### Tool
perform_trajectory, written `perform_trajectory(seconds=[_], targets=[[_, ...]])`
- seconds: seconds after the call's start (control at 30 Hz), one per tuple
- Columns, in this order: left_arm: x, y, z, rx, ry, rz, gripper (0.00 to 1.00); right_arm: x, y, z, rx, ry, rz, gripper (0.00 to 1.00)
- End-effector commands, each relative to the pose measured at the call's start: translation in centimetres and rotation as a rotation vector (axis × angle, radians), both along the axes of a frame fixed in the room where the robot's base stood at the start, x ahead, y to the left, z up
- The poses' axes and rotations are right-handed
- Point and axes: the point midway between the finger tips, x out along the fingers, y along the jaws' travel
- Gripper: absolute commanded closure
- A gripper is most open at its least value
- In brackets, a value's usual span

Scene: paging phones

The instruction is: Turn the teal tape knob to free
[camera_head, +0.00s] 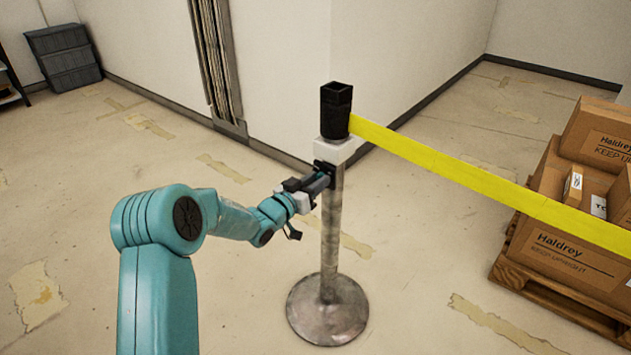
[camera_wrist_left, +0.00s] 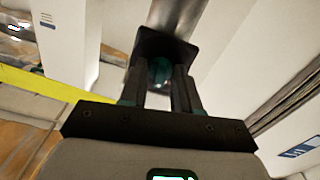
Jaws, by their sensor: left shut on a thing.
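The metal post (camera_head: 331,240) stands upright on a round base, with a black tape head (camera_head: 336,110) and a white collar (camera_head: 334,150) at its top. A yellow tape (camera_head: 450,165) runs from the head to the right. The teal knob (camera_wrist_left: 161,70) shows in the left wrist view between my left gripper's fingers, in front of a black plate (camera_wrist_left: 152,46) on the post. My left gripper (camera_head: 322,177) is shut on the knob, just below the white collar. The fingers hide the knob's sides, and I cannot read its setting. My right gripper is not in view.
Haldrey cardboard boxes (camera_head: 565,250) stand on a wooden pallet (camera_head: 550,296) at the right, partly behind the tape. A white wall corner is behind the post. Grey crates (camera_head: 64,57) stand at the far left. The floor around the post is clear.

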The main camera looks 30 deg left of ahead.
Motion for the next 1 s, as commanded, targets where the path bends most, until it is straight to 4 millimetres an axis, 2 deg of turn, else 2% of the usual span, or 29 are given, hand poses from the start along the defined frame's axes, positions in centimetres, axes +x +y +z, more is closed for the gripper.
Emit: perform_trajectory(seconds=[0.5, 1.0], targets=[[0.0, 0.0, -0.1, -0.443, 0.039, 0.000, 0.99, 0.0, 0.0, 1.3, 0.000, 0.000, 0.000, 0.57], [0.0, 0.0, -0.2, -0.625, 0.052, 0.000, 0.99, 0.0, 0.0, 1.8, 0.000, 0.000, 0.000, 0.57]])
